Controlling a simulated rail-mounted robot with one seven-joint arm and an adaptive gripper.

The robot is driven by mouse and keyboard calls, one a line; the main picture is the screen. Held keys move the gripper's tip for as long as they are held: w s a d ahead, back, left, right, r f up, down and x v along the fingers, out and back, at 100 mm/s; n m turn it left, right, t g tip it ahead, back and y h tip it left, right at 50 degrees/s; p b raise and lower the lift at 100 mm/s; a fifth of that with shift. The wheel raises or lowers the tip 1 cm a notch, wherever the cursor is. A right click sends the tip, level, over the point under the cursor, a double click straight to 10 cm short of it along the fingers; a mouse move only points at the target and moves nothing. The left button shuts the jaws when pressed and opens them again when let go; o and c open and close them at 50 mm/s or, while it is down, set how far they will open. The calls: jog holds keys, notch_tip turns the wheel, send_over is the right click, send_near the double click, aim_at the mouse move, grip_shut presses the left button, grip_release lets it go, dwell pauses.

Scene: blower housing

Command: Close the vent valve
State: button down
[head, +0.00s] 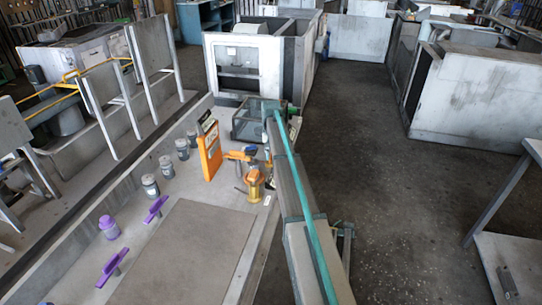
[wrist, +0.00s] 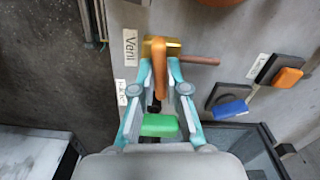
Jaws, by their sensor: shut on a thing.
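The vent valve has a gold body (wrist: 172,48) with a brown pipe stub to its right and an orange lever (wrist: 159,70) in the wrist view. A "Vent" label (wrist: 130,48) lies to its left. My gripper (wrist: 161,73) has its teal fingertips closed on both sides of the orange lever. The lever runs from the gold body back between the fingers. In the head view, the yellow valve (head: 255,184) stands beside my arm, and the gripper is mostly hidden. A green block (wrist: 158,125) shows between the fingers near the palm.
Blue (wrist: 230,109) and orange (wrist: 287,78) switch handles sit right of the valve. A dark-framed box (wrist: 242,138) lies at lower right. An orange panel (head: 209,150), grey jars and purple handles (head: 114,268) stand on the bench. Open floor lies right of my arm.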

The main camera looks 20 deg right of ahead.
jog(key=shift+m, duration=0.8)
jog(key=c, duration=1.2)
grip_release()
notch_tip(320, 180, up, 12)
